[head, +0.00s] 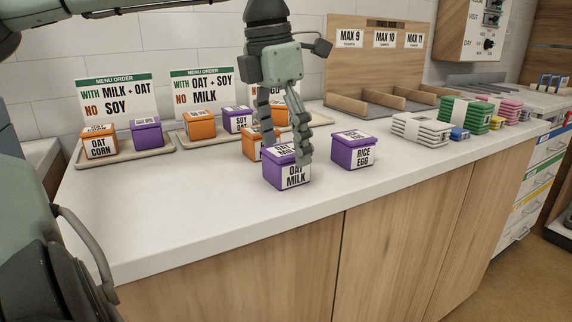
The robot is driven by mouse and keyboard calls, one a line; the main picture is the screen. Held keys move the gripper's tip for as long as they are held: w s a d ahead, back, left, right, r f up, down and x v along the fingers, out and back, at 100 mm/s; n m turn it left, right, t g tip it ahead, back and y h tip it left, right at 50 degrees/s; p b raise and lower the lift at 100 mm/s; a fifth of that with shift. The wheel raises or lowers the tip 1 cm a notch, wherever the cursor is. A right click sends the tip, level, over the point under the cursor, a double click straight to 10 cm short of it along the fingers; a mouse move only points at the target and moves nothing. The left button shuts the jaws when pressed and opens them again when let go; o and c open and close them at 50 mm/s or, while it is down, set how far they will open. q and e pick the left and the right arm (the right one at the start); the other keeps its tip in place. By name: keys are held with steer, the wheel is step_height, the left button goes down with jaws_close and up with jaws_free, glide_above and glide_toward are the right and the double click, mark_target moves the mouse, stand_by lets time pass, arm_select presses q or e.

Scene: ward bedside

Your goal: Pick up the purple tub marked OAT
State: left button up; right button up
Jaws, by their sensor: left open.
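A purple tub marked OAT MILK (272,171) stands on the white counter near its front edge. My left gripper (287,150) points down over it, open. One finger reaches down in front of the tub's right side, and the other is behind its top left. I cannot tell whether either finger touches it. The fingers hide part of its lid. Another purple tub (237,120), on the middle tray, has a lid label that seems to read SOY and OAT. My right gripper is not in view.
A purple RICE EGG tub (341,153) stands close on the right. An orange tub (248,143) stands just behind the gripper. Trays with tubs and menu cards (117,98) line the back. Strapped stacks (421,130) lie further right. The front left counter is clear.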

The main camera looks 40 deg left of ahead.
arm_select(q)
step_height(320, 180, down, 2)
steer(key=shift+w+f, duration=0.1)
steer(key=shift+w, duration=0.05)
steer(key=c, duration=1.4)
